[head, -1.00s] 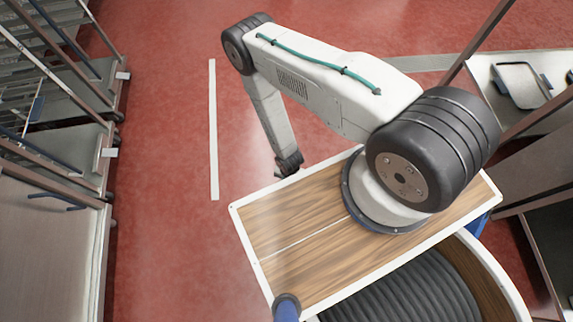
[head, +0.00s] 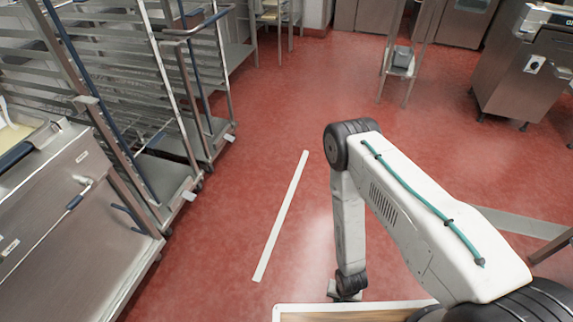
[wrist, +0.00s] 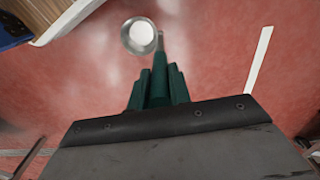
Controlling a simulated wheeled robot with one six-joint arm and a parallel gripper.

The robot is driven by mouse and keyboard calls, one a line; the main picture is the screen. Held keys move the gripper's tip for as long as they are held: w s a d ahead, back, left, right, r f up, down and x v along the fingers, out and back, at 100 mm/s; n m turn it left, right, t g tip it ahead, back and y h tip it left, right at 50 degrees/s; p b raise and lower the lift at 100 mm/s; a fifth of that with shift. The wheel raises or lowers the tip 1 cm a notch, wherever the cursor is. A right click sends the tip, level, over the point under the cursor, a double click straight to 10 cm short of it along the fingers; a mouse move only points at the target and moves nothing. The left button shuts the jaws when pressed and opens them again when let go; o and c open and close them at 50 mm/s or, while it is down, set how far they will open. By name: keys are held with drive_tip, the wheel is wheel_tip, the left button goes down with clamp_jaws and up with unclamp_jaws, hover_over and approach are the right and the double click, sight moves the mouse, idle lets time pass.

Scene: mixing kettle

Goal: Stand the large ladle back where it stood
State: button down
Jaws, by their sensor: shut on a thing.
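The large ladle shows in the wrist view as a round metal bowl (wrist: 139,36) with a pale patch inside it. A short length of its handle (wrist: 160,45) runs back to the green fingers. My gripper (wrist: 158,75) is shut on the handle. The ladle hangs over open red floor, touching nothing that I can see. In the head view the end of my arm points down, and the ladle cannot be made out there. The place where the ladle stood cannot be identified in these views.
Steel racks (head: 110,75) and a steel cabinet (head: 70,235) line the left side. A stainless machine (head: 525,70) stands at the far right, and a small stand (head: 400,65) at the back. A white strip (head: 281,215) lies on the red floor, which is mostly clear in the middle.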

drive_tip(key=w+d+r+n, duration=0.1)
drive_tip(key=w+d+r, duration=0.1)
drive_tip(key=w+r, duration=0.6)
drive_tip(key=w+d+r+n, duration=0.1)
drive_tip(key=w+r, duration=0.8)
drive_tip(key=r, duration=1.2)
drive_tip(key=w+d+r+n, duration=0.1)
drive_tip(key=w+d+r, duration=0.3)
drive_tip(key=w+r, duration=0.5)
wheel_tip(320, 180, up, 6)
drive_tip(key=shift+r, duration=0.15)
drive_tip(key=shift+w, duration=0.1)
